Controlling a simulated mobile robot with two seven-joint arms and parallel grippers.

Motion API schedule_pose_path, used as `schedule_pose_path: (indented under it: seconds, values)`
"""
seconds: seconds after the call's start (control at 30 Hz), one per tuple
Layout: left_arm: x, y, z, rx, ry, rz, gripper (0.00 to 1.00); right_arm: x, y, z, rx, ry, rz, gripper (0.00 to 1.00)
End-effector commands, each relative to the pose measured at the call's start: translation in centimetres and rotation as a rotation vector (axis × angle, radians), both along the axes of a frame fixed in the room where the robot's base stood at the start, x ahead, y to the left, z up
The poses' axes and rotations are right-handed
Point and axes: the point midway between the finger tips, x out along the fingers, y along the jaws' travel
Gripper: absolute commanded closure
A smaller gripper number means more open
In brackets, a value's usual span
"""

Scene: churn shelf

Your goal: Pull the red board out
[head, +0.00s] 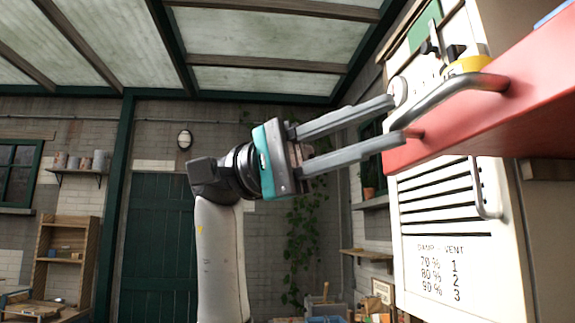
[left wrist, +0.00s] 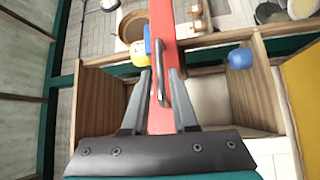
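The red board (head: 490,118) juts in from the right in the head view, with a bent grey metal handle (head: 448,94) along it. My left gripper (head: 397,120) reaches it from the left, its two long grey fingers spread apart at the near end of the handle. In the left wrist view the red board (left wrist: 161,18) runs up the middle, and its handle (left wrist: 161,70) lies between the fingers. The fingers look apart, with gaps; I cannot tell whether one touches the board. My right gripper is not in view.
A white panel (head: 430,215) with slots and writing stands below the board. A yellow item (head: 466,65) sits by the board's top. The left wrist view shows wooden compartments (left wrist: 100,105) on both sides and a blue object (left wrist: 240,58) at the right.

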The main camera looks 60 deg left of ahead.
Motion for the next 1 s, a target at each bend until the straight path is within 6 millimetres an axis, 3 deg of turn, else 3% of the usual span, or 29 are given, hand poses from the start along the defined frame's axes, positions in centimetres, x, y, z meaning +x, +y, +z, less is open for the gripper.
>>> schedule_pose_path:
  seconds: [0.2, 0.4, 0.6, 1.0]
  values:
    - [-2.3, 5.0, -0.8, -0.003, 0.000, 0.000, 0.73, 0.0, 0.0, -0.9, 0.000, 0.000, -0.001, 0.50]
    - [-3.6, 7.9, -1.1, -0.001, 0.000, 0.000, 0.73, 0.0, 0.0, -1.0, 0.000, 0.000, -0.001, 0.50]
    - [-4.2, 9.2, -1.3, 0.001, -0.001, -0.001, 0.73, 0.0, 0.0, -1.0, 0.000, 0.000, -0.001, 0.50]
    - [-4.3, 9.3, -1.3, 0.001, -0.001, -0.001, 0.73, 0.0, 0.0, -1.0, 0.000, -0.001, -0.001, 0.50]
